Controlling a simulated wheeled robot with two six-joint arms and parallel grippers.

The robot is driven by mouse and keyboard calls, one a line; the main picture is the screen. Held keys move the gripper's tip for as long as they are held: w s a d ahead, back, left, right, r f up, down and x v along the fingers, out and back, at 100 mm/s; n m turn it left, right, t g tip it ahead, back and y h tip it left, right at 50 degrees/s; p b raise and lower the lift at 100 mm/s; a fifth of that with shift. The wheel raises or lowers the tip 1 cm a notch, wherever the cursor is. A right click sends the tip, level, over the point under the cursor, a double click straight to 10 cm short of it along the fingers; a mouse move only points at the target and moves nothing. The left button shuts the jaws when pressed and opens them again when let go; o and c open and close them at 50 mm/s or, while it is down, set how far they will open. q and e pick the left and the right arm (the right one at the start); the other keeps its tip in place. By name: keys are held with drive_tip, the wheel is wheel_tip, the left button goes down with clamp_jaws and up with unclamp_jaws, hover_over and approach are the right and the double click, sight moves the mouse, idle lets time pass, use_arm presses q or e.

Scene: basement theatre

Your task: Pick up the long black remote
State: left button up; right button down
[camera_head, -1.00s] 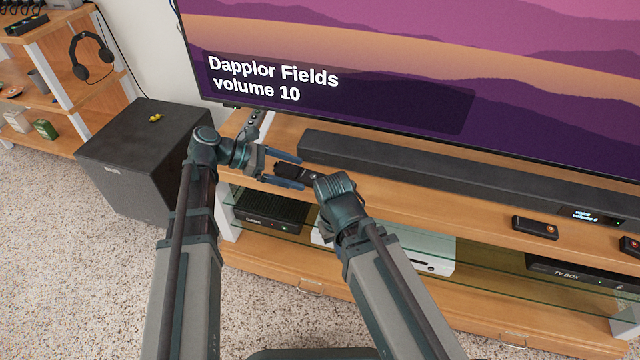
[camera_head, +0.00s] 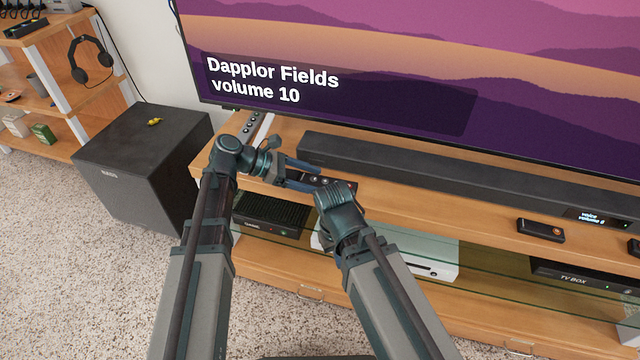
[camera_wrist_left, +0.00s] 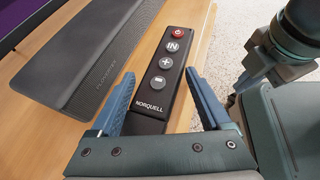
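The long black remote (camera_wrist_left: 166,75) lies on the wooden TV stand in the left wrist view. It has a red power button, several grey buttons and the name NORQUELL. In the head view a part of it (camera_head: 318,180) shows between my left fingers. My left gripper (camera_head: 304,177) is open. Its fingers stand on either side of the remote's near end, with visible gaps, in the left wrist view (camera_wrist_left: 165,100). My right wrist (camera_head: 340,205) is just right of the left fingers. The right fingers are hidden.
A grey soundbar (camera_head: 400,165) lies behind the remote, below the TV (camera_head: 400,60). A grey remote (camera_head: 248,125) lies at the stand's left end. A small black remote with an orange button (camera_head: 540,230) lies to the right. Glass shelves with boxes are below. A black subwoofer (camera_head: 140,165) stands left.

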sight(311, 179)
use_arm(q)
clamp_jaws()
drive_tip(key=shift+r, duration=0.1)
idle(0.3)
wheel_tip(311, 179, up, 10)
drive_tip(key=p, duration=1)
